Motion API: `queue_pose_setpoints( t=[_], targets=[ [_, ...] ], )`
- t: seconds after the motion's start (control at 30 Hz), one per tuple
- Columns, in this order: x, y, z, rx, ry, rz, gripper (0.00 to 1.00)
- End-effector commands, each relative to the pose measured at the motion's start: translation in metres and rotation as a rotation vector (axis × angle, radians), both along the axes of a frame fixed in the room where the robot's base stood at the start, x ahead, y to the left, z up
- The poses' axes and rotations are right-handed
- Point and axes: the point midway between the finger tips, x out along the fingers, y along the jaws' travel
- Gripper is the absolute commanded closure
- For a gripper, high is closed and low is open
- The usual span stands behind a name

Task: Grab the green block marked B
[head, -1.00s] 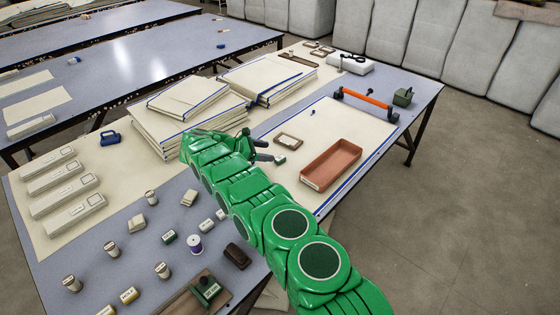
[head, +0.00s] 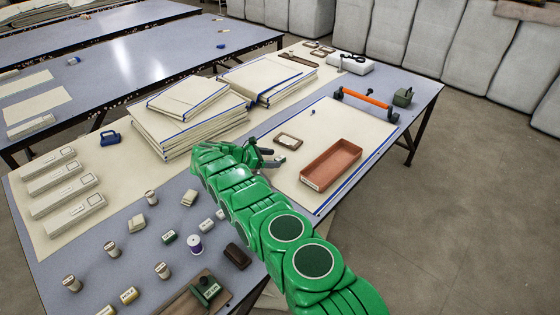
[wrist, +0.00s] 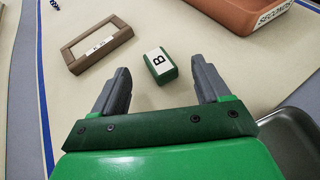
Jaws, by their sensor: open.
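The green block marked B (wrist: 160,67) lies on the cream cloth, its white label with a black B facing up. In the wrist view it shows between the two grey fingertips of my open gripper (wrist: 165,74), with clear space on both sides. The fingers do not touch it, and its height below them is hard to judge. In the head view my gripper (head: 270,156) is over the near left part of the cloth panel, and I cannot make out the block beside it.
A brown wooden frame (wrist: 73,57) lies left of the block in the wrist view. A terracotta tray labelled SECONDS (head: 317,184) stands to the right. Stacks of folded cloth (head: 160,132) are behind left, and an orange-handled bar (head: 366,97) lies at the far right.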

Motion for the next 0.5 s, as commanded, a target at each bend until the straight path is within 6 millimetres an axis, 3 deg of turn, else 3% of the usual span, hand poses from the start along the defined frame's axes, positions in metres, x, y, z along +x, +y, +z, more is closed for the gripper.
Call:
queue_pose_setpoints(
  t=[0.2, 0.43, 0.5],
  targets=[
    [0.007, -0.023, -0.009, 0.001, -0.001, 0.0, 0.24],
    [0.008, -0.025, -0.009, 0.001, -0.001, 0.001, 0.24],
    [0.008, -0.025, -0.01, 0.001, -0.001, 0.001, 0.32]
  ],
)
